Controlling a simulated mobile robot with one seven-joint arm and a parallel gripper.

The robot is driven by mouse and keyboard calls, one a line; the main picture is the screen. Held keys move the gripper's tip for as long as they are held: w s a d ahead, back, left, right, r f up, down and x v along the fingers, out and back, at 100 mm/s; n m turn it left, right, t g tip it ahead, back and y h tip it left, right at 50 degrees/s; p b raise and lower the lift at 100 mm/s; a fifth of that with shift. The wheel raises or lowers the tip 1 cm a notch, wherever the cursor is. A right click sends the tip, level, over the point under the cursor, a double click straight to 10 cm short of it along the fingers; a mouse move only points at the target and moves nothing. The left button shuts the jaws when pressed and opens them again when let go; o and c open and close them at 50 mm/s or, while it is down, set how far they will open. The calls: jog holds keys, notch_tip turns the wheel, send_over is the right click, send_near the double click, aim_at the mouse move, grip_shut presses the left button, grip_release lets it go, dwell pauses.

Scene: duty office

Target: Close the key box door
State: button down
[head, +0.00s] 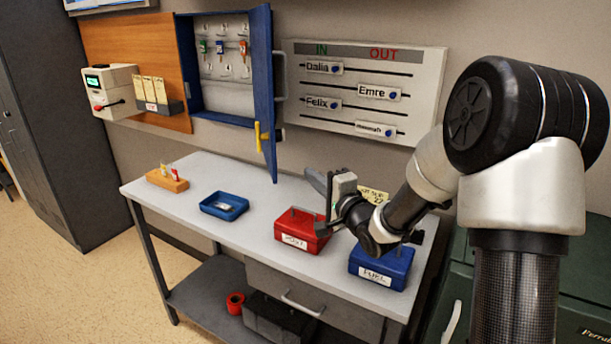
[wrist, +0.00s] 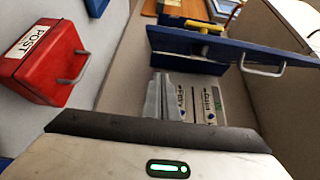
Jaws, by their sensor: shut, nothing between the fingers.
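The blue key box (head: 193,68) hangs on the wall over the bench, with keys on hooks inside. Its door (head: 265,85) stands wide open, hinged on the right and swung out toward me. A yellow lever (head: 262,137) sits on the door's lower part, and a pale handle shows on its outer side. In the wrist view the door (wrist: 285,55) crosses the upper right, with a metal handle (wrist: 262,70). My gripper (head: 318,182) is shut and empty, above the bench near the red box, to the right of the door and apart from it.
On the bench stand a red POST box (head: 300,230), a blue FUEL box (head: 382,264), a blue tray (head: 224,205) and a wooden key block (head: 167,180). An IN/OUT board (head: 365,90) is on the wall right of the door. The bench's left middle is mostly clear.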

jog(key=w+a, duration=0.6)
jog(key=a, duration=0.1)
jog(key=shift+w+a+p, duration=0.15)
jog(key=shift+a+p, duration=0.05)
jog(key=shift+p, duration=0.1)
jog(key=shift+a, duration=0.1)
